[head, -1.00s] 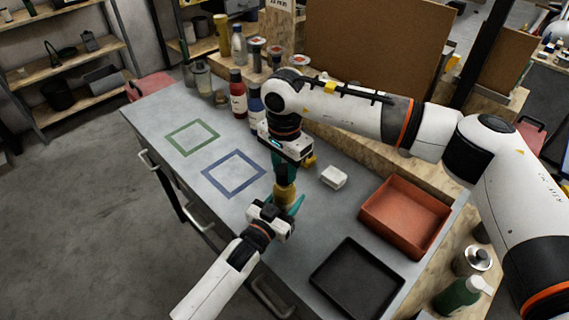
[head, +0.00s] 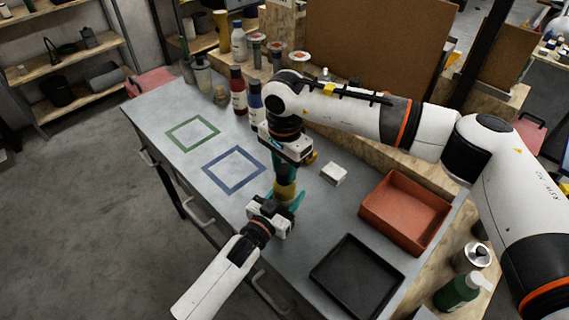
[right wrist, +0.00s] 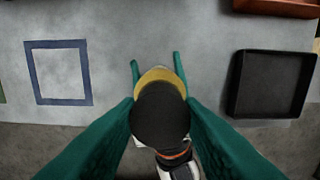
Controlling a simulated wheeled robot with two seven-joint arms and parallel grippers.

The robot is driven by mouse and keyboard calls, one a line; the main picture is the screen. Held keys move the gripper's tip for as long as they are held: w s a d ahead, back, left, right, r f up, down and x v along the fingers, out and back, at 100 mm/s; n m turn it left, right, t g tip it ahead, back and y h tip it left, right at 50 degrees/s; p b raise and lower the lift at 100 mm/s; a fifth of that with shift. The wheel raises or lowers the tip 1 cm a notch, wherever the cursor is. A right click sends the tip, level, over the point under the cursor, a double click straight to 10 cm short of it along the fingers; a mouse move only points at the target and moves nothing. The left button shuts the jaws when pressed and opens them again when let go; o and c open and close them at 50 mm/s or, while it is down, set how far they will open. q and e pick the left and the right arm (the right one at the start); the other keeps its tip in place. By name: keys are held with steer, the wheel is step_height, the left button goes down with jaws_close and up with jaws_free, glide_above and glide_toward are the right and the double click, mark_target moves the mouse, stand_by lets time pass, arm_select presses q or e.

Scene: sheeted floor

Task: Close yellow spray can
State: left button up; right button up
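A yellow spray can (head: 285,189) is upright above the workbench near its front edge. My left gripper (head: 288,204) comes from the front with its teal fingers on both sides of the can, closed around it. My right gripper (head: 283,172) is above, pointing down. In the right wrist view, a round black cap (right wrist: 160,115) sits between my right gripper's green fingers (right wrist: 161,112), which touch both its sides. The yellow can (right wrist: 160,76) shows just behind and below the cap. The cap covers most of the can's top, so I cannot tell whether it is seated.
A black tray (head: 313,277) and a red bin (head: 365,212) stand to the right. A small white box (head: 334,174) is nearby. Blue (head: 207,170) and green (head: 170,133) square outlines lie clear at left.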

steer(key=o, duration=0.5)
steer(key=shift+o, duration=0.2)
step_height(320, 180, up, 12)
arm_select(q)
steer(key=o, duration=1.4)
steer(key=shift+o, duration=0.2)
steer(key=b+v, duration=0.1)
steer(key=v, duration=1.1)
steer(key=shift+f, duration=0.1)
arm_select(e)
steer(key=shift+f, duration=0.85)
